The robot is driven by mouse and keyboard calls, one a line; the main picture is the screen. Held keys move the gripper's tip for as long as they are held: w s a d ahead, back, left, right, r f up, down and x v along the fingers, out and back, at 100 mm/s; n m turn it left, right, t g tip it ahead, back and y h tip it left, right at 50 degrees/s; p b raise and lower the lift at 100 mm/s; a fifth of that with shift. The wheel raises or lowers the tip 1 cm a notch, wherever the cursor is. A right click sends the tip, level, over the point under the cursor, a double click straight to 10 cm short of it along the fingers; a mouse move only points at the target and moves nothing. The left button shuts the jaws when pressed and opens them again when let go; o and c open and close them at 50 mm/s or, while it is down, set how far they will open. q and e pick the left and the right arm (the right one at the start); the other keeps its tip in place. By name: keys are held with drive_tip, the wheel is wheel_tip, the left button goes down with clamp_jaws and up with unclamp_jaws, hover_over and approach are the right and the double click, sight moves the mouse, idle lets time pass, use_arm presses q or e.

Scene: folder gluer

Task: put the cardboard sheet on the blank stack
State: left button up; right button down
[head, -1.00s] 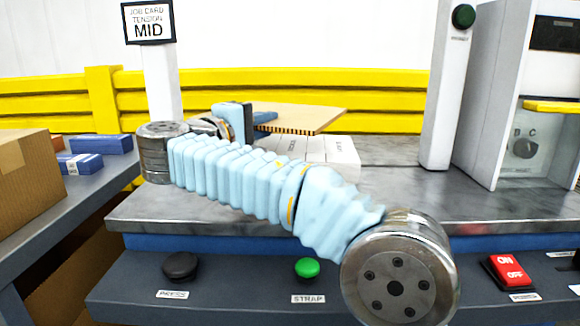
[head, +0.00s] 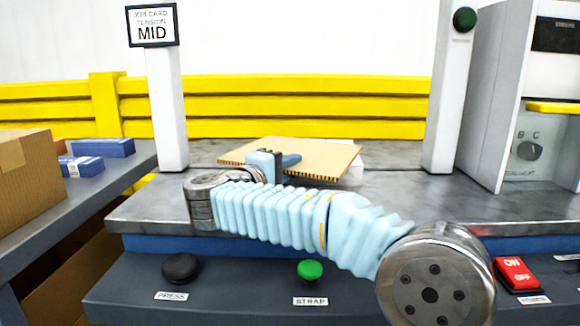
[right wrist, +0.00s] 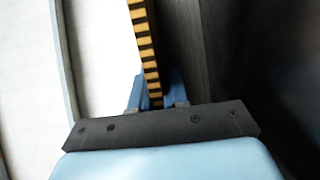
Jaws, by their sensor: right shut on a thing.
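The cardboard sheet (head: 322,158) is tan with a corrugated edge, held roughly flat over the machine's metal table. My right gripper (head: 281,160) is shut on its near left side; the sheet's striped edge (right wrist: 146,50) runs up from between the blue fingers (right wrist: 155,92) in the right wrist view. The white blank stack (head: 356,160) lies mostly hidden under and behind the sheet, with only bits showing at its right. I cannot tell whether the sheet touches it. My left gripper is not in view.
Two white posts (head: 166,110) (head: 447,110) flank the metal table (head: 430,190). A grey cabinet stands at the right. Press (head: 181,267) and strap (head: 310,270) buttons and a red switch (head: 517,272) line the front panel below my arm. Boxes sit on the left table.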

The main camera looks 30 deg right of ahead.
drive_tip(key=c, duration=1.1)
unclamp_jaws()
drive_tip(key=shift+f, duration=0.1)
drive_tip(key=v, duration=1.2)
